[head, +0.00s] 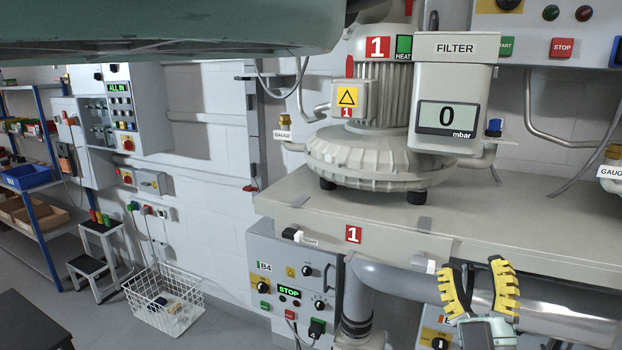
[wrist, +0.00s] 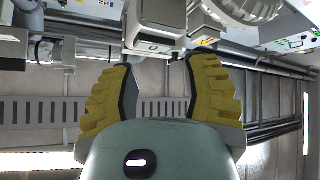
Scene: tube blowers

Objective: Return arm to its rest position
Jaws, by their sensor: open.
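My gripper (head: 480,290) has yellow ribbed fingers and is open and empty. In the head view it is at the lower right, in front of the grey bench edge. In the wrist view its two fingers (wrist: 160,95) stand apart with nothing between them. A part of my own arm covers the top left of the head view.
The grey bench (head: 540,225) carries blower 1 (head: 370,165) and a filter box (head: 455,95) reading 0 mbar. Below are control box B4 (head: 290,275), showing STOP, and a thick grey pipe (head: 570,322). A wire basket (head: 165,300), step stool (head: 100,245) and shelf (head: 35,190) stand left.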

